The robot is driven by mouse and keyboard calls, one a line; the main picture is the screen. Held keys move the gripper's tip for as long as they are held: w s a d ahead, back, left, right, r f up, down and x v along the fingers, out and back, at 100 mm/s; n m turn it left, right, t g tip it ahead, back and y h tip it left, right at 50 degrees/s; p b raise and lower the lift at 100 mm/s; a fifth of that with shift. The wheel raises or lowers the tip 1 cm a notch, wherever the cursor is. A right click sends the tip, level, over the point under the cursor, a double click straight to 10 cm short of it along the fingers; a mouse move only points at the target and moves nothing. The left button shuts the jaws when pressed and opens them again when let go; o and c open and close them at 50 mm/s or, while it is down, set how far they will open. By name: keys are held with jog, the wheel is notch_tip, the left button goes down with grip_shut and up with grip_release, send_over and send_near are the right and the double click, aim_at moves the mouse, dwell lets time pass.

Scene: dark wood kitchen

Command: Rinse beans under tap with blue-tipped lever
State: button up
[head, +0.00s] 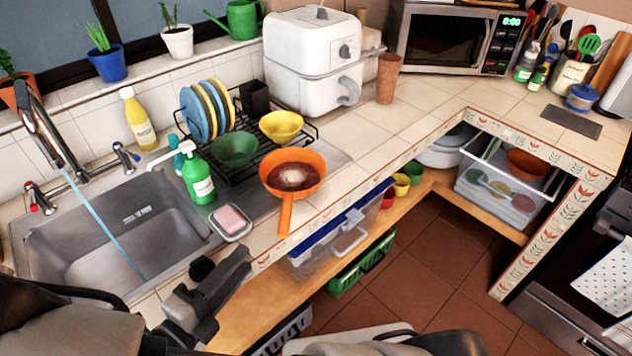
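An orange pan (280,187) with dark reddish beans (293,176) in it stands on the counter right of the sink, its handle pointing toward the front edge. The tap (45,125) stands over the grey sink (165,235) at the left, and a thin blue stream of water (105,230) runs from it into the basin. The blue-tipped lever (132,157) is on the tap's right side. A red-tipped lever (40,200) is on its left. My gripper (220,266) is low in front of the counter edge, apart from the pan; its fingers look parted and empty.
A green soap bottle (197,178), a pink sponge on a dish (232,220) and a yellow bottle (138,120) stand around the sink. A dish rack (262,160) holds plates and bowls behind the pan. The counter right of the pan (365,145) is clear.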

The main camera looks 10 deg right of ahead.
send_near(284, 205)
jog(key=w+d+f, duration=0.2)
jog(key=w+d, duration=0.1)
jog(key=shift+n, duration=0.3)
jog(key=shift+w+a+r+b+x, duration=0.1)
jog(key=shift+r+b+x, duration=0.05)
jog(key=shift+x, duration=0.8)
jog(key=shift+w+a+r+b+x, duration=0.1)
jog(key=shift+r+b+x, duration=0.05)
jog(key=shift+x, duration=0.8)
jog(key=shift+w+a+r+b+x, duration=0.1)
jog(key=shift+r+b+x, duration=0.05)
jog(key=shift+x, duration=0.75)
jog(key=shift+s, duration=0.1)
jog(key=shift+r, duration=0.1)
grip_shut()
